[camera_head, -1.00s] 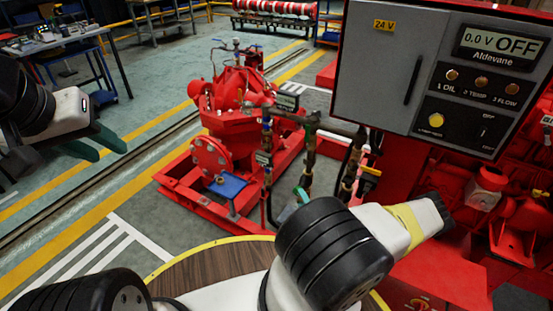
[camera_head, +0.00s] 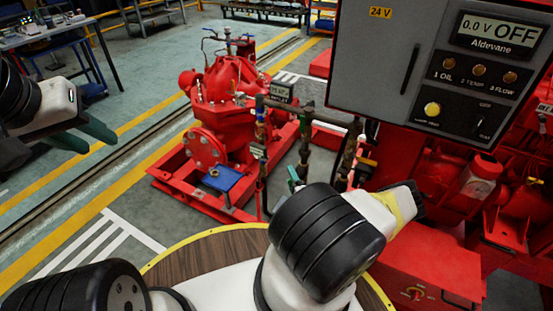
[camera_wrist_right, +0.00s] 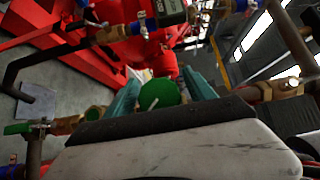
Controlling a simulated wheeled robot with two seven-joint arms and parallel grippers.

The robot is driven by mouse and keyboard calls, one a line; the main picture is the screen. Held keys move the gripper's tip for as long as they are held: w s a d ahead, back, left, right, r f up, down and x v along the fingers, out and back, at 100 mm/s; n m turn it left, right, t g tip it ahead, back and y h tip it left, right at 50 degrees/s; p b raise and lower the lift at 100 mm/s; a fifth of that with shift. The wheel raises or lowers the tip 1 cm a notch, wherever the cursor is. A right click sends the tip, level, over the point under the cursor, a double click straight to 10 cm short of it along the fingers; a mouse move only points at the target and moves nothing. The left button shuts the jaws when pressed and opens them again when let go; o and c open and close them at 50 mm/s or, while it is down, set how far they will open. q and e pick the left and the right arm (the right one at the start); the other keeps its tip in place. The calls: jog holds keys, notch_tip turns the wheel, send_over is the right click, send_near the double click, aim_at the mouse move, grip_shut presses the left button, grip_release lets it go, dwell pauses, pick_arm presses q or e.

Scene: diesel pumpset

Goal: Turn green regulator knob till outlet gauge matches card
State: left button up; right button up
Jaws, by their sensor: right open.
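The green knob (camera_wrist_right: 158,95), with a pale line on its face, shows in the right wrist view. It lies between the two teal fingers of my right gripper (camera_wrist_right: 161,90), which is open around it; contact cannot be told. In the head view my right arm mostly hides this gripper, and I cannot make out the knob. A small dark plate with light lettering (camera_head: 283,92) stands above the pipes; its text is too small to read. A grey-framed device (camera_wrist_right: 170,10) shows at the wrist view's top edge, its reading unclear. My left gripper (camera_head: 84,136) is open and empty at the left.
Pipes with valves (camera_head: 305,140) stand before the red pump (camera_head: 235,95). A grey control panel (camera_head: 390,60), reading "0.0 V OFF", hangs at the upper right. In the wrist view, a brass fitting with a green handle (camera_wrist_right: 25,128) and another brass fitting (camera_wrist_right: 265,92) flank the gripper.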

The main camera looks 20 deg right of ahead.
jog(key=c, duration=1.4)
jog(key=shift+o, duration=0.2)
jog(key=shift+s+d+f+n+g+h, duration=0.15)
jog(key=shift+f+n+g+h, duration=0.3)
jog(key=shift+n+g, duration=0.9)
jog(key=shift+s+d+f+n+g+h, duration=0.15)
jog(key=shift+n+g+h, duration=0.7)
jog(key=shift+g, duration=0.85)
jog(key=shift+s+d+f+n+g+h, duration=0.15)
jog(key=shift+f+n+g+h, duration=0.25)
jog(key=shift+n+g, duration=1.05)
jog(key=shift+s, duration=0.1)
jog(key=o, duration=1.4)
jog(key=shift+c, duration=0.2)
